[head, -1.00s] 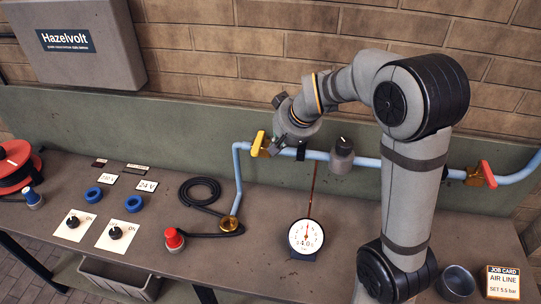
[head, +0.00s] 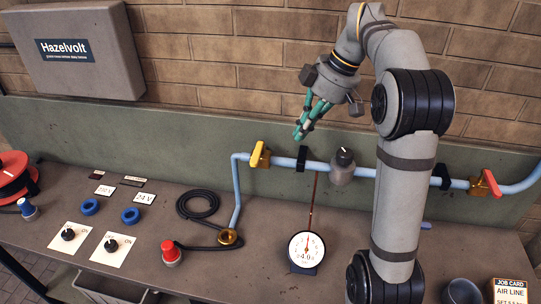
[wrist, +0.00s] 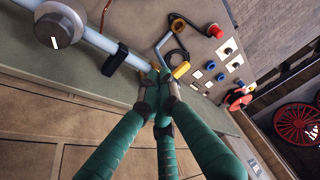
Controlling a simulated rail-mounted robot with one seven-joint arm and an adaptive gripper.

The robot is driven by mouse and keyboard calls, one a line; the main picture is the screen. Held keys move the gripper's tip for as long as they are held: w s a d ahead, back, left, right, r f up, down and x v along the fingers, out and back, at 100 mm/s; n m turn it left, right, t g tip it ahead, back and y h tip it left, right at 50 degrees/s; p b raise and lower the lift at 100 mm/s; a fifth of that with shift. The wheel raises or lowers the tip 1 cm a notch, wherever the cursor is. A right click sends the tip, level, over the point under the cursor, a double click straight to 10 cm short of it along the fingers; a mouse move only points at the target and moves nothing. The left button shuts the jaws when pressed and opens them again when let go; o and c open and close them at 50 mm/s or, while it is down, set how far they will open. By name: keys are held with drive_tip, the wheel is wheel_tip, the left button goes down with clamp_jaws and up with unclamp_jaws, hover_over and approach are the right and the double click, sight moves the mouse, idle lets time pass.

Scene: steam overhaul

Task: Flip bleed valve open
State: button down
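A light blue pipe (head: 317,167) runs along the back panel with two lever valves, neither with a readable name. The yellow lever (head: 257,155) at the left end stands nearly upright, tilted across the pipe. The red lever (head: 491,183) at the right is also tilted across it. My gripper (head: 301,132) is above the pipe, to the right of the yellow lever and apart from it. Its green fingers point down and their tips look closed together with nothing between them. In the wrist view the fingertips (wrist: 160,77) partly overlap the yellow lever (wrist: 181,70) beyond them.
A grey regulator with a black knob (head: 343,167) sits on the pipe right of my gripper. A round gauge (head: 306,249) stands below. A red plug (head: 171,253), a black hose coil (head: 199,206) and a job card (head: 510,291) are on the bench.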

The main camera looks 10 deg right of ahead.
sight(257, 157)
drive_tip(key=shift+n, duration=0.6)
drive_tip(key=w+a+f+p, duration=0.1)
drive_tip(key=w+a+f, duration=0.1)
drive_tip(key=a+f, duration=0.5)
drive_tip(key=shift+w+a+f, duration=0.15)
drive_tip(key=shift+w+f, duration=0.25)
drive_tip(key=shift+f, duration=0.8)
drive_tip(key=shift+f, duration=0.1)
